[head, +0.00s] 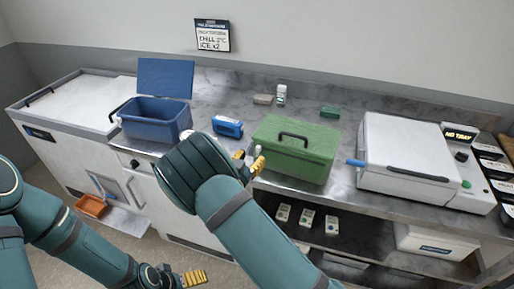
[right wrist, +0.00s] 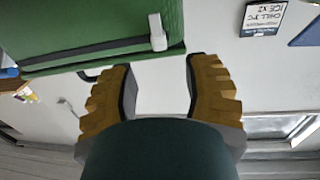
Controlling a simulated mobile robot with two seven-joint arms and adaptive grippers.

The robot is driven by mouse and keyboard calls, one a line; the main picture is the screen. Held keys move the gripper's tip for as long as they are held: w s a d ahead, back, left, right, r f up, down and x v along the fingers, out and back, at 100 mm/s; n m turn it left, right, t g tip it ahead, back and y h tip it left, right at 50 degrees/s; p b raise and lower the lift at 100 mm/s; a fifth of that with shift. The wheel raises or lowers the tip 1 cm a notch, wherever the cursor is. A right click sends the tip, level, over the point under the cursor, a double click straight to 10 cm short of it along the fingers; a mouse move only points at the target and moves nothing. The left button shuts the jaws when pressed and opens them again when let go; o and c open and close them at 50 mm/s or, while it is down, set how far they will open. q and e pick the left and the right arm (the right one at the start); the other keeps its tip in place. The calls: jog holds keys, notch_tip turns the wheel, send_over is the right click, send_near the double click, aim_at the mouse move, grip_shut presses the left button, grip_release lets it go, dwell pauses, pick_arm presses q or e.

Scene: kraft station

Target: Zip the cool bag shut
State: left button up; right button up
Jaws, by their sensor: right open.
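The green cool bag (head: 308,160) stands on the steel counter with its lid down and a dark carry handle on top. Its green side also fills the upper left of the right wrist view (right wrist: 80,22). A pale zip pull (right wrist: 157,32) sits near the right end of a dark seam there; it shows in the head view (head: 258,150) at the bag's left corner. My right gripper (right wrist: 160,68) is open and empty, its fingertips just short of the pull. My left gripper (head: 178,279) is low at the front, away from the counter; its jaw opening is unclear.
A blue box (head: 150,123) with its lid raised stands left of the bag. A small blue pack (head: 227,126) lies between them. A white lidded machine (head: 405,155) with a blue-tipped handle is close on the right. Several small devices sit on the shelf below.

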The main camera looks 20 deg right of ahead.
aim_at(258, 148)
jog(key=x, duration=0.5)
jog(key=shift+w+d, duration=0.2)
jog(key=shift+w, duration=0.1)
jog(key=shift+o, duration=0.2)
grip_shut()
